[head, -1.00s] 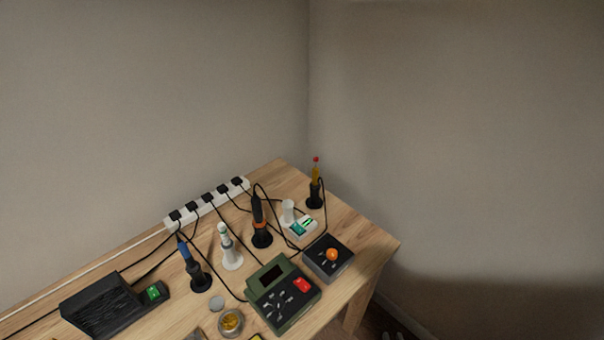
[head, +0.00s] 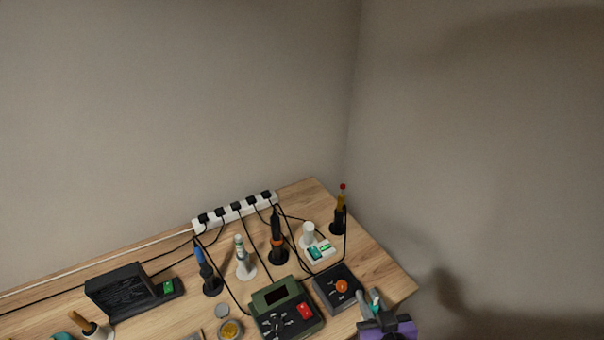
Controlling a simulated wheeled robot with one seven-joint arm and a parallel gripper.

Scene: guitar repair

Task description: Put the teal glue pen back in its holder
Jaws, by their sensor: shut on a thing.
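My gripper (head: 370,306) is at the bottom right of the head view, over or just past the table's right front edge. It is shut on a small teal thing (head: 376,296), which looks like the glue pen; the fingers and the frame edge hide most of it. A white stand (head: 320,256) with an upright white tube (head: 308,232) and teal and green patches is up and left of my gripper. It may be the pen's holder; I cannot tell whether the tube is empty.
A white pen stands in a white holder (head: 246,271). Dark holders carry a blue (head: 211,286), an orange-banded (head: 278,256) and a yellow tool (head: 339,227). A black box with an orange knob (head: 338,290) and a green station (head: 285,316) are near my gripper. Cables cross the table (head: 388,268).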

